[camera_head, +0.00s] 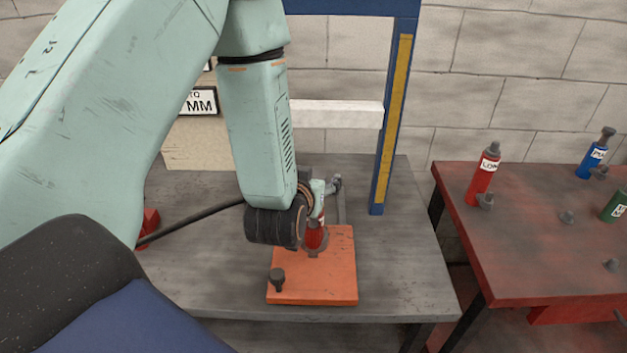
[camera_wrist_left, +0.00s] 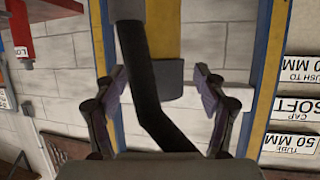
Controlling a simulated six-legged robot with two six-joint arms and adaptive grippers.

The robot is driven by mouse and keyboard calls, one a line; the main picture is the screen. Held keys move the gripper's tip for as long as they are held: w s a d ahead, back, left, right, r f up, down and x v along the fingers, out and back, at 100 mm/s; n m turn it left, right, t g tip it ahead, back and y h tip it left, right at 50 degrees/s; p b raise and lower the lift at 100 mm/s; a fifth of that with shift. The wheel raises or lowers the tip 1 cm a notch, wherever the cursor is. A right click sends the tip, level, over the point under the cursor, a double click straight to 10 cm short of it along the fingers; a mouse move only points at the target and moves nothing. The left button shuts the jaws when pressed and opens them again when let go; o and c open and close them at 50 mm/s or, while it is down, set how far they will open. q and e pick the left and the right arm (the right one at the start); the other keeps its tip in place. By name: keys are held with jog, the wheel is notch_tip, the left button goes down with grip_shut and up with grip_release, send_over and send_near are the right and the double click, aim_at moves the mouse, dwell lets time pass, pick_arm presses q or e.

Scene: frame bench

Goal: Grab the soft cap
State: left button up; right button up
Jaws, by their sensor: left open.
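I cannot tell for sure which cap is the soft cap. A small dark cap (camera_head: 277,277) stands on the orange plate (camera_head: 335,285) at its left front part. My left gripper (camera_head: 322,215) is over the back of that plate, right of and behind the cap, apart from it. A red piece (camera_head: 315,236) shows at the gripper, partly hidden; its link to the fingers is unclear. In the left wrist view the open fingers (camera_wrist_left: 160,92) stand either side of a dark bar (camera_wrist_left: 140,75); contact is not shown. My right gripper is out of view.
A blue-yellow frame post (camera_head: 393,110) rises behind the plate. A dark lever (camera_head: 190,220) reaches left. The red table (camera_head: 530,260) holds a red bottle (camera_head: 484,177), a blue bottle (camera_head: 591,158), a green bottle (camera_head: 616,205) and small caps.

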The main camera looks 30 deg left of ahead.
pick_arm(q)
jog(key=shift+s+d+r, duration=0.1)
jog(key=shift+s+r, duration=0.1)
jog(key=shift+c, duration=1)
jog(key=shift+w+f, duration=0.2)
jog(key=shift+w, duration=0.15)
jog(key=c, duration=0.5)
jog(key=shift+s+r, duration=0.15)
jog(key=shift+s, duration=0.15)
jog(key=c, duration=0.6)
jog(key=shift+w, duration=0.25)
jog(key=shift+c, duration=0.3)
